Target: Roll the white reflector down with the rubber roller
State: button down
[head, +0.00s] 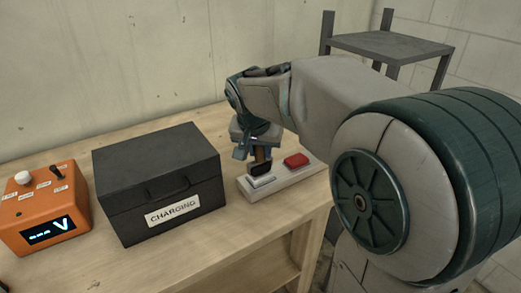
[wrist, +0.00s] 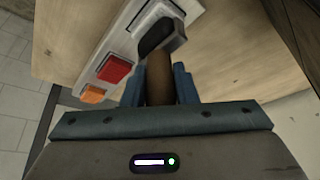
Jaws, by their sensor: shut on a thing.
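My gripper (head: 252,143) is shut on the brown handle of the rubber roller (wrist: 160,84). The roller's black head (wrist: 160,38) points down at the white reflector (head: 263,182). The head overlaps the reflector in both views; I cannot tell whether it presses on it. The white reflector (wrist: 150,14) is partly hidden by the roller in the wrist view. It sits at one end of a pale strip (head: 285,178) on the bench, beside a red reflector (head: 296,160). The wrist view also shows an orange reflector (wrist: 93,94) at the strip's other end.
A black box labelled CHARGING (head: 155,180) stands left of the strip. An orange meter (head: 45,210) is at the far left of the wooden bench (head: 230,240). A grey metal stand (head: 390,45) is behind my arm. The strip lies near the bench's right edge.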

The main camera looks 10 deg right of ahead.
jog(key=shift+s, duration=0.2)
jog(key=shift+s+d, duration=0.15)
jog(key=shift+s, duration=0.1)
jog(key=shift+w, duration=0.2)
jog(key=shift+w, duration=0.3)
jog(key=shift+s, duration=0.2)
jog(key=shift+s+b, duration=0.3)
jog(key=shift+b, duration=0.1)
jog(key=shift+w, duration=0.15)
jog(key=shift+w, duration=0.35)
